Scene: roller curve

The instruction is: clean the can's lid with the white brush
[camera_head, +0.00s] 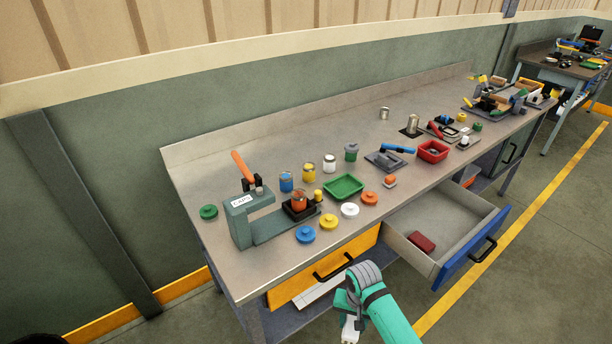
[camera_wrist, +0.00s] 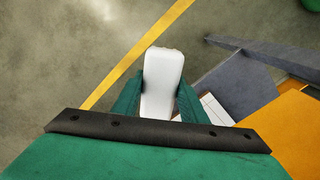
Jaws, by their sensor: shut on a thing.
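My gripper (camera_head: 349,322) is low in front of the bench, below its top and beside the yellow drawer. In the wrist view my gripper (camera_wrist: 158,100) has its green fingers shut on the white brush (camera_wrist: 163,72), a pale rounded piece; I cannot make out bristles. A metal can (camera_head: 412,124) stands upright on a dark pad on the bench, far from my gripper. A smaller metal can (camera_head: 384,113) stands behind it. I cannot tell which can is meant or whether a lid is dirty.
The yellow drawer (camera_head: 325,268) is at the left. Coloured jars, round lids, a green tray (camera_head: 343,187) and a lid press (camera_head: 240,219) crowd the bench's left half.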

